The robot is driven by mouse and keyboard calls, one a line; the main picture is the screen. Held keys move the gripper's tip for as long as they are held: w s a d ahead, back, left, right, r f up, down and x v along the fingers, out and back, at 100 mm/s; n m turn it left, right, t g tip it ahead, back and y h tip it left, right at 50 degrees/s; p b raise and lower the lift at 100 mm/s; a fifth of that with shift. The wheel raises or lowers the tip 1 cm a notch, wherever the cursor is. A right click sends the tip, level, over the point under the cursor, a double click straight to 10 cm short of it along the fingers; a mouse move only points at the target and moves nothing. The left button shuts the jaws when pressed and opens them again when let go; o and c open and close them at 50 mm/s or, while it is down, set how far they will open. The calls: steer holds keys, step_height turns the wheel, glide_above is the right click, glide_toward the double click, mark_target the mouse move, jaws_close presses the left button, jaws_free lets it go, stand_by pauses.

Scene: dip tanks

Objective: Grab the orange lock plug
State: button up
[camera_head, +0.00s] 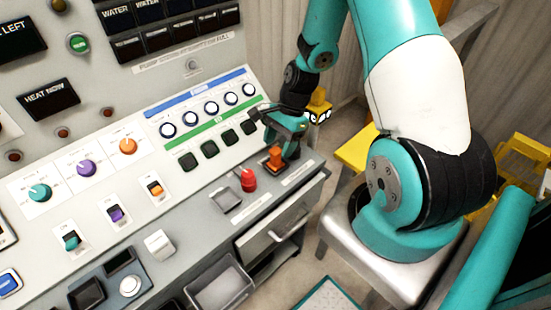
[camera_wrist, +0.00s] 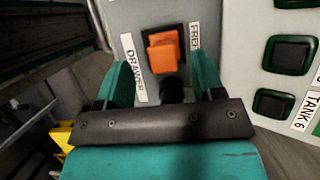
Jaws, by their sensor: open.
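The orange lock plug (camera_head: 275,157) stands in a dark socket near the right end of the console's sloped lower ledge. In the wrist view the plug (camera_wrist: 163,50) has a blocky orange top, between labels reading "DRAWER" and "FREE". My gripper (camera_head: 287,143) is just above and behind the plug in the head view. In the wrist view the teal fingers of my gripper (camera_wrist: 163,72) are apart, one to each side of the plug's line. Nothing is held. Whether the fingertips reach down around the plug or stop short of it, I cannot tell.
A red knob (camera_head: 248,180) stands just left of the plug. Dark square tank buttons (camera_head: 208,149) run along the panel behind, also close at right in the wrist view (camera_wrist: 289,52). A drawer front (camera_head: 283,235) lies below. An orange dial (camera_head: 127,146) and orange switch (camera_head: 155,189) are farther left.

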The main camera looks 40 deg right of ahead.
mark_target(275, 150)
steer(key=shift+p+x, duration=0.4)
steer(key=shift+x, duration=1.95)
steer(key=shift+w, duration=0.2)
steer(key=c, duration=1)
steer(key=shift+c, duration=0.2)
steer(key=shift+r, duration=0.15)
